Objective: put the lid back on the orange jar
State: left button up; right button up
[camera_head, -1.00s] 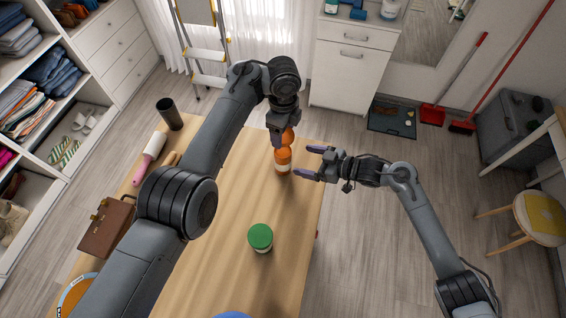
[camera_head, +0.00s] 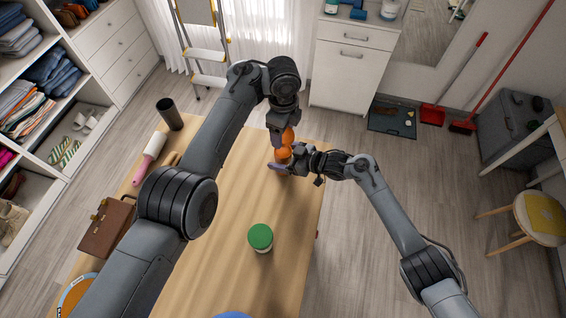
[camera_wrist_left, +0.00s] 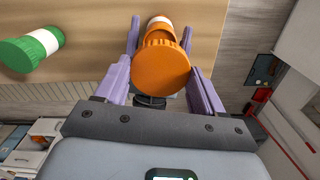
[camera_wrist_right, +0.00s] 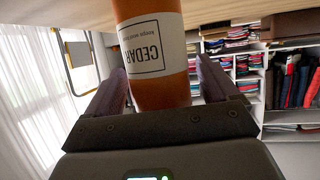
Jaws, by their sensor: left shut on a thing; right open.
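The orange jar (camera_head: 284,155) stands on the table near its right edge. Its white label reads CEDAR in the right wrist view (camera_wrist_right: 155,50). My left gripper (camera_head: 281,137) is shut on the orange lid (camera_head: 289,134), above the jar. In the left wrist view the lid (camera_wrist_left: 161,66) is a ribbed disc between the purple fingers, with part of the jar (camera_wrist_left: 159,24) showing beyond it. My right gripper (camera_head: 282,161) is open, with its fingers on either side of the jar body; I cannot tell whether they touch it.
A green-lidded jar (camera_head: 260,237) stands nearer on the wooden table (camera_head: 215,235). A brown case (camera_head: 106,227), a pink-handled roller (camera_head: 150,158) and a dark cup (camera_head: 169,114) are along the left side. The table between the green-lidded jar and orange jar is clear.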

jog(key=c, duration=1.5)
pick_arm(q)
jog(key=shift+f, duration=2.5)
jog(key=shift+f, duration=0.9)
jog(key=shift+f, duration=0.65)
jog(key=o, duration=1)
pick_arm(e)
grip_shut()
